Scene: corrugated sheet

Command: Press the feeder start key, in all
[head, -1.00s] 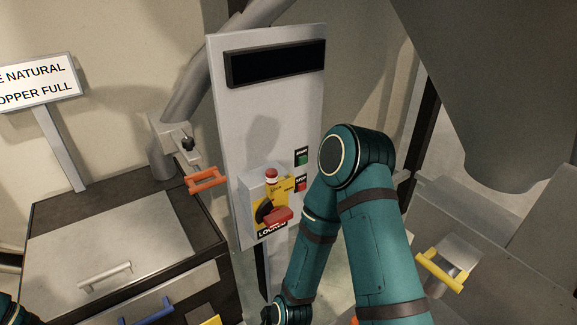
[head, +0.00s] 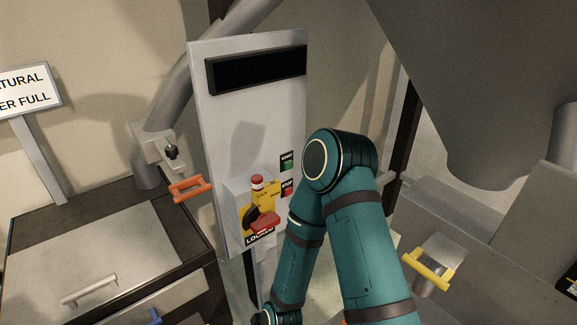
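The feeder control panel (head: 232,120) is an upright pale grey board with a dark display (head: 258,69) at its top. A green start key (head: 288,164) sits at its right edge, above a red stop key (head: 288,190). Lower on the panel is a yellow plate (head: 265,195) with a red handle (head: 264,222), a dark rotary part and a partly covered "LOCKED" label. My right arm stands in front of the panel's lower right side, its elbow just right of the keys. Neither gripper shows, so their state is hidden.
A dark cabinet with a grey lid (head: 95,260) stands at the left. An orange handle (head: 191,188) sticks out left of the panel. A yellow handle (head: 428,270) is at the right, below a large grey hopper (head: 490,90). A white sign (head: 25,90) stands far left.

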